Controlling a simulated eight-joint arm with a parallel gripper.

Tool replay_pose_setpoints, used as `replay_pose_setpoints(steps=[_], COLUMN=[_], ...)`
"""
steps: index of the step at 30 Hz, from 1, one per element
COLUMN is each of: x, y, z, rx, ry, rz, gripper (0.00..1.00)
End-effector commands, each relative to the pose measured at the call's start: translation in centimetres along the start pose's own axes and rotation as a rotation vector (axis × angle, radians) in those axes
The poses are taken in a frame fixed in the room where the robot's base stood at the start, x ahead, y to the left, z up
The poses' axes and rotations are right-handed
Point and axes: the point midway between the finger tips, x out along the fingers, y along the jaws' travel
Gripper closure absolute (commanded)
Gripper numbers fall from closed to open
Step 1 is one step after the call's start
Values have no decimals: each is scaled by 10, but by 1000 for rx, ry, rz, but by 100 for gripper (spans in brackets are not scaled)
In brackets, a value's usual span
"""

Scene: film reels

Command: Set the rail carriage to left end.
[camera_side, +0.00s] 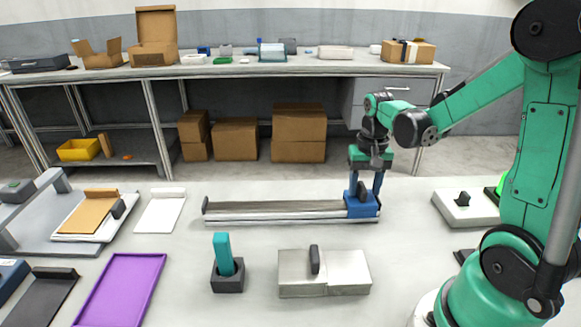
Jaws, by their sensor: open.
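The rail (270,212) is a long, low grey track lying left to right across the middle of the table. The blue rail carriage (362,207) sits at the rail's right end, with a small upright knob on top. A dark stop shows at the rail's left end. My gripper (366,187) points down right over the carriage. Its fingers are apart, one on each side of the knob or close to it. I cannot tell whether either finger touches it.
In front of the rail stand a teal-handled piece in a dark holder (228,277) and a grey box with a black handle (340,278). A purple tray (122,290) lies at the front left. A white block (464,210) with a black knob stands right. The space along the rail's top is clear.

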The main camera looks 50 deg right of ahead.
Motion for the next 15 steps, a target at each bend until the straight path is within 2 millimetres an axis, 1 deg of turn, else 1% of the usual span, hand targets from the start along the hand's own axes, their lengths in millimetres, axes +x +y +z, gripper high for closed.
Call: replay_pose_setpoints(steps=[9,12,15], x=[-38,-46,-51], y=[0,0,1], z=[0,0,0], rx=[1,1,1], ry=[0,1,1], rz=[1,1,1], gripper=[51,51,51])
